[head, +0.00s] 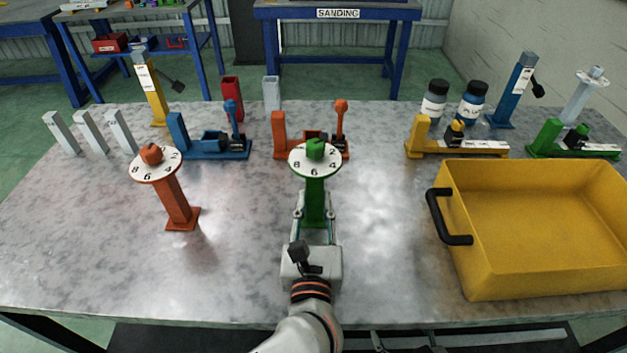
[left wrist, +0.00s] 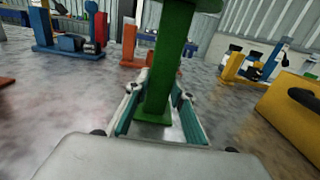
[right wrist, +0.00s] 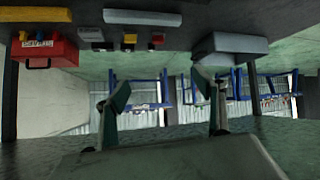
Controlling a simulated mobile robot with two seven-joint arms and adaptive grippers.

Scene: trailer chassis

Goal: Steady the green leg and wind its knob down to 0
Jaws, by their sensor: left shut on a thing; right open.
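The green leg (head: 314,200) stands upright near the middle of the table. It carries a white numbered dial (head: 299,164) with a green knob (head: 316,149) on top. My left gripper (head: 314,222) is shut on the green leg's post, low down, with a finger on each side. The left wrist view shows the green post (left wrist: 168,65) between the fingers; its knob is out of that frame. Which number the knob points to is too small to tell. My right gripper (right wrist: 168,108) shows only in its own wrist view, open and empty, away from the leg.
An orange leg with a dial (head: 174,200) stands to the left. A yellow bin (head: 545,240) with a black handle fills the right side. Blue (head: 205,150), orange (head: 285,148) and yellow (head: 455,150) fixtures stand behind. The table front left is clear.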

